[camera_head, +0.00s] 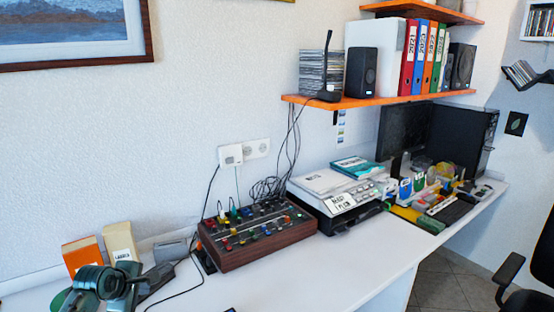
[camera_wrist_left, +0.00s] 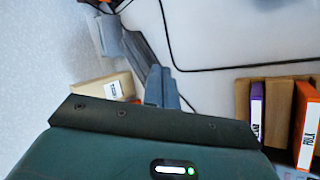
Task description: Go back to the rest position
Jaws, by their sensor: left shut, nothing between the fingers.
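My left gripper (camera_head: 165,274) is low at the left of the head view, over the white desk (camera_head: 310,270). Its grey fingers (camera_wrist_left: 158,86) show in the wrist view, close together with nothing held between them. In the head view it is just in front of a cream box (camera_head: 121,243) and an orange box (camera_head: 82,254) by the wall, and left of the wooden-sided mixer (camera_head: 257,233). I cannot tell whether it touches the boxes. My right gripper is in neither view.
A black cable (camera_head: 196,285) runs across the desk near the gripper. A printer-like device (camera_head: 335,200) stands right of the mixer. An orange shelf (camera_head: 375,101) hangs above. The wrist view shows purple (camera_wrist_left: 256,108) and orange (camera_wrist_left: 306,125) binders. The desk's front middle is bare.

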